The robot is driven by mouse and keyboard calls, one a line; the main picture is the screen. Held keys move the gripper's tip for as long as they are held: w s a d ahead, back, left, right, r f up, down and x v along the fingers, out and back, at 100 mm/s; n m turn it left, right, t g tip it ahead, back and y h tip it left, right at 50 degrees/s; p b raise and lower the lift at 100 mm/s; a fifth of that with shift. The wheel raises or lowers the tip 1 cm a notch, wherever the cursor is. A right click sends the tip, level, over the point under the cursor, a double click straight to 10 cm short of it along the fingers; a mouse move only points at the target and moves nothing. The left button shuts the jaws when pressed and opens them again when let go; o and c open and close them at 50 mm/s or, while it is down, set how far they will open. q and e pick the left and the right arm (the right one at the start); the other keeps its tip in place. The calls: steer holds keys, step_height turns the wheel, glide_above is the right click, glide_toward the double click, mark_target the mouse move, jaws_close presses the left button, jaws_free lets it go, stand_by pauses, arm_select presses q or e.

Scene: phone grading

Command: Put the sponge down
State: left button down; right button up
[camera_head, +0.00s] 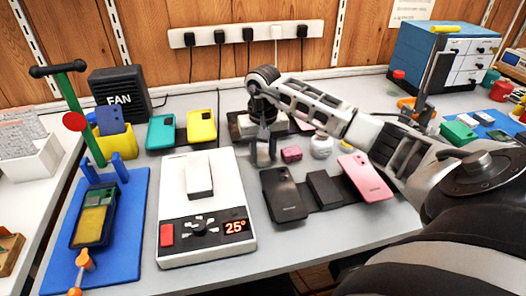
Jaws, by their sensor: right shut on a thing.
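My right gripper (263,152) points down over the back middle of the table, to the right of the white heating plate. It is shut on the sponge, which is too small and too covered by the fingers to make out clearly. A small pink-red block (291,155) sits just right of the fingers; I cannot tell whether it touches them. My left gripper is not in view.
A white heating plate (238,200) reading 25° bears a pale phone (199,176). In front of the gripper are a black phone (284,194) and a pink phone (365,178) on a dark holder. A white jar (321,147) stands nearby.

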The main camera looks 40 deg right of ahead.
mark_target(263, 156)
steer(key=shift+f, duration=0.1)
steer(key=o, duration=0.5)
steer(key=shift+f, duration=0.1)
steer(key=shift+c, duration=0.2)
steer(key=o, duration=0.4)
steer(key=shift+r, duration=0.3)
step_height(263, 156, up, 12)
steer(key=shift+f, duration=0.1)
